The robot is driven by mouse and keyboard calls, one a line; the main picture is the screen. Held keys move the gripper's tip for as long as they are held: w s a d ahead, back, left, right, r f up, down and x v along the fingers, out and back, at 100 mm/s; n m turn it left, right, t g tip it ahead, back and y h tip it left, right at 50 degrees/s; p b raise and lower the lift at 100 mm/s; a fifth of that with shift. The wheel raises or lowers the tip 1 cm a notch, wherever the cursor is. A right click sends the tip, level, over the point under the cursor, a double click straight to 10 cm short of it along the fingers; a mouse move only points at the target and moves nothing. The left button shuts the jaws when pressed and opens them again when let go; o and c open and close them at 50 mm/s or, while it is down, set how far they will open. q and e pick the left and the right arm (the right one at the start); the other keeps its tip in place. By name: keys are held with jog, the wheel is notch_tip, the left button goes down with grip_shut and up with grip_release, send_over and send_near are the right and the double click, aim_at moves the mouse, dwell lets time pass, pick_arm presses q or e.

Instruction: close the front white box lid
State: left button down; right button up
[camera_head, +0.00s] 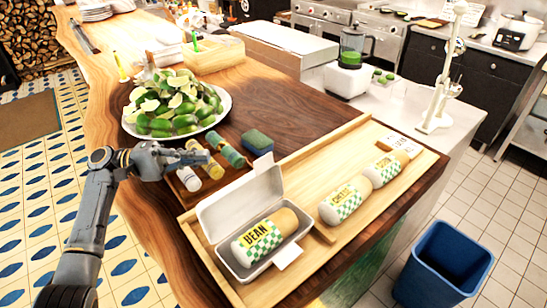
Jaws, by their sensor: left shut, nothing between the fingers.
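The white box (233,266) sits on the wooden tray at the front, with a burrito labelled BEAN (262,238) inside. Its lid (238,196) is open, tilted up and back on the far left side of the box. A white tab sticks out at the box's right side. My left gripper (203,157) is shut and empty. It appears beyond the lid, above or near the small jars, apart from the box. Its height over them is hard to tell. My right gripper is not in view.
The wooden tray (318,252) also holds two more wrapped burritos (342,202) (384,170). Small jars (190,179), a green-and-blue sponge (258,142) and a plate of limes (172,105) are near my gripper. A blue bin (443,275) stands on the floor at right.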

pick_arm(q)
jog(key=p, duration=0.5)
send_near(266, 160)
jog(key=w+d, duration=0.3)
jog(key=shift+s+d+r+p, duration=0.2)
jog(key=shift+s+d+p, duration=0.9)
jog(key=shift+p, duration=0.05)
jog(key=shift+s+d, duration=0.1)
jog(key=shift+s, duration=0.15)
jog(key=shift+s+d, duration=0.15)
jog(key=shift+s, duration=0.05)
jog(key=shift+f, duration=0.1)
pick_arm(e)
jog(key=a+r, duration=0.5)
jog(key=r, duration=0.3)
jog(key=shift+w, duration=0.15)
